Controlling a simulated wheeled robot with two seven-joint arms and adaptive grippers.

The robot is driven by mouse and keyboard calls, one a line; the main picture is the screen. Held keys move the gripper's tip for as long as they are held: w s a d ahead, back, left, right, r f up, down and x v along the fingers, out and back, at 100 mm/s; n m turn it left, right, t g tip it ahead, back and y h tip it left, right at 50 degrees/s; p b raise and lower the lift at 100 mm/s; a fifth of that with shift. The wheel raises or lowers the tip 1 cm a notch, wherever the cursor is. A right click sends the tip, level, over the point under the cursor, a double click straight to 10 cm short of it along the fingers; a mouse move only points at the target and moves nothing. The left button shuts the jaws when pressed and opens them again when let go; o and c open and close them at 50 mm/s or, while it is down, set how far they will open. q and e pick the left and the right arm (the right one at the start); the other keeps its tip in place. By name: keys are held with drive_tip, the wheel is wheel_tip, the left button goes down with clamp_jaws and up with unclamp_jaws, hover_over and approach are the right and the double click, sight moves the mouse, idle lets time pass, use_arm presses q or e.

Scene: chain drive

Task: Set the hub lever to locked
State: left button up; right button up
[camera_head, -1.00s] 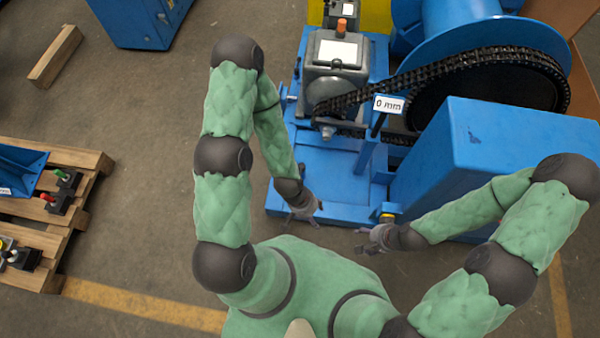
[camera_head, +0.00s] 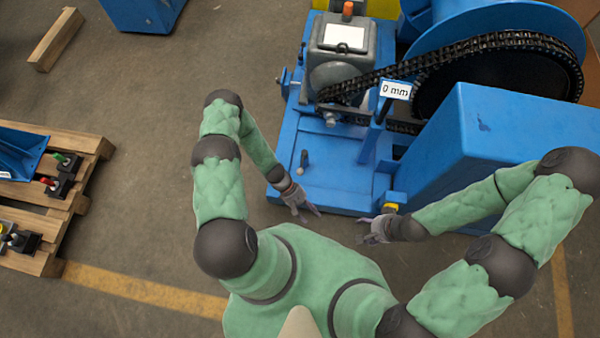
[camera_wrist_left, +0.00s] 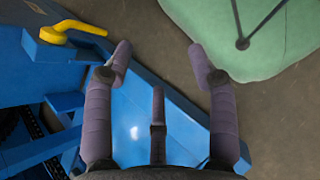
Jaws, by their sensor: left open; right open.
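A yellow lever (camera_wrist_left: 72,30) is mounted on a blue block in the left wrist view; it lies to the upper left, apart from my fingers. A small yellow part (camera_head: 390,208) shows at the frame's front edge in the head view, close to my right gripper. No label shows which is the hub lever. My left gripper (camera_head: 305,212) is open and empty at the plate's front left edge; in the wrist view its purple fingers (camera_wrist_left: 160,60) are spread. My right gripper (camera_head: 366,229) is open and empty.
The chain (camera_head: 450,52) runs from the grey gearbox (camera_head: 330,70) to a large wheel, with a "0 mm" tag (camera_head: 396,90). A blue housing (camera_head: 510,130) stands beside my right arm. A wooden pallet (camera_head: 75,190) with small levers lies left. Floor between is free.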

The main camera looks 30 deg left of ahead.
use_arm(q)
drive_tip(key=w+a+f+n+t+h+b, duration=0.1)
drive_tip(key=w+f+n+t+h, duration=0.2)
drive_tip(key=w+f+n+t, duration=0.3)
drive_tip(key=n+t+y+b, duration=0.2)
drive_tip(key=n+t+y, duration=0.4)
drive_tip(key=n+t, duration=0.55)
approach(300, 172)
drive_tip(key=shift+m+t, duration=0.65)
drive_tip(key=shift+t, duration=0.1)
drive_tip(key=w+d+f, duration=0.1)
drive_tip(key=w, duration=0.2)
drive_tip(key=w+d+f+b, duration=0.1)
drive_tip(key=w, duration=0.2)
drive_tip(key=w+d+f, duration=0.1)
drive_tip(key=w, duration=0.3)
drive_tip(key=shift+d, duration=0.15)
drive_tip(key=shift+r, duration=0.1)
clamp_jaws()
